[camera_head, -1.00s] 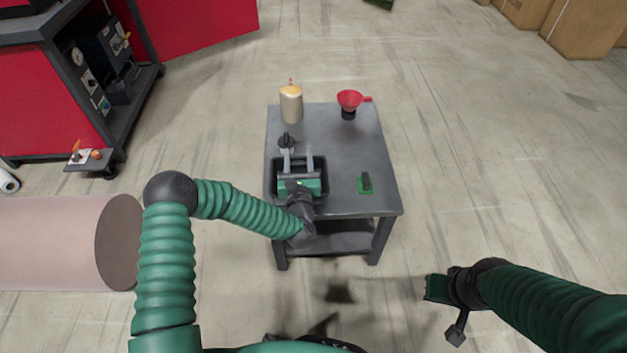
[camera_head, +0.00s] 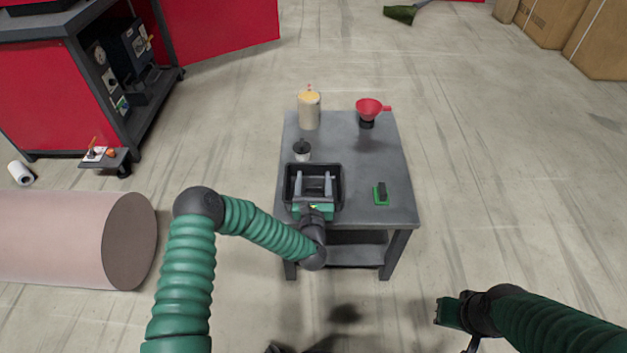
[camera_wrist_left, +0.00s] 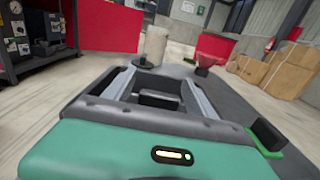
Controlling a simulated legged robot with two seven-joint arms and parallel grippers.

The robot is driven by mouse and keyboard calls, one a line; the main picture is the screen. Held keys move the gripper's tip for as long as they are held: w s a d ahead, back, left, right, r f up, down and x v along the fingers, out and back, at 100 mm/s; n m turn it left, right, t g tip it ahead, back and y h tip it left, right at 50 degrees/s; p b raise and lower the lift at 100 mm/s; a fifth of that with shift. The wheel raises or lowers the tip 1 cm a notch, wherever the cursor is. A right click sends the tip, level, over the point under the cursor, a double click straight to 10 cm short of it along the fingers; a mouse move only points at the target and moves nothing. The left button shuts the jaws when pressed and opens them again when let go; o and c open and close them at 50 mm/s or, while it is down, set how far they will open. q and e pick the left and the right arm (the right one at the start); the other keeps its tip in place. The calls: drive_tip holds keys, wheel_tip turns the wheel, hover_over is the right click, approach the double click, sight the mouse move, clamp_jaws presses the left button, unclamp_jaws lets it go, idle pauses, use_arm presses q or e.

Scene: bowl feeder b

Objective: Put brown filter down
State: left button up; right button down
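A small round piece with a dark top and pale lower side (camera_head: 302,151) stands on the grey table, beyond the black bin. It may be the filter, but no brown shows on it. In the left wrist view a dark round piece (camera_wrist_left: 145,62) stands ahead of the fingers. The wrist view shows this gap too (camera_wrist_left: 155,85). My right gripper (camera_head: 447,312) hangs off the table at lower right; its fingers cannot be made out.
A beige canister with a yellow top (camera_head: 309,112) and a red funnel (camera_head: 370,107) stand at the table's far end. A green-and-black piece (camera_head: 381,194) lies at the right. The table's middle right (camera_head: 365,160) is clear.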

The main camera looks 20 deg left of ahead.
use_arm(q)
drive_tip(key=shift+r, duration=0.1)
drive_tip(key=shift+s+p, duration=0.25)
drive_tip(key=shift+p, duration=0.05)
drive_tip(key=p+v, duration=0.4)
drive_tip(key=v, duration=0.7)
drive_tip(key=d+m+g+h, duration=0.3)
drive_tip(key=m+h, duration=0.1)
drive_tip(key=m, duration=0.6)
drive_tip(key=d+m+g+h, duration=0.2)
drive_tip(key=d+m+h, duration=0.2)
drive_tip(key=m, duration=0.7)
drive_tip(key=s+a+r+m+g+y, duration=0.1)
drive_tip(key=s+a+r+m+g, duration=0.2)
drive_tip(key=s+m, duration=0.3)
drive_tip(key=s+a+r+m+g+y, duration=0.1)
drive_tip(key=s+a+r+m+g, duration=0.2)
drive_tip(key=s+m, duration=0.3)
drive_tip(key=s+a+r+m+g+y, duration=0.1)
drive_tip(key=s+a+r+m+g, duration=0.2)
drive_tip(key=s+m, duration=0.3)
drive_tip(key=s+a, duration=0.1)
drive_tip(key=s, duration=0.1)
drive_tip(key=shift+s+a+g, duration=0.3)
drive_tip(key=shift+s+g, duration=0.05)
drive_tip(key=shift+g, duration=0.05)
drive_tip(key=shift+c, duration=0.3)
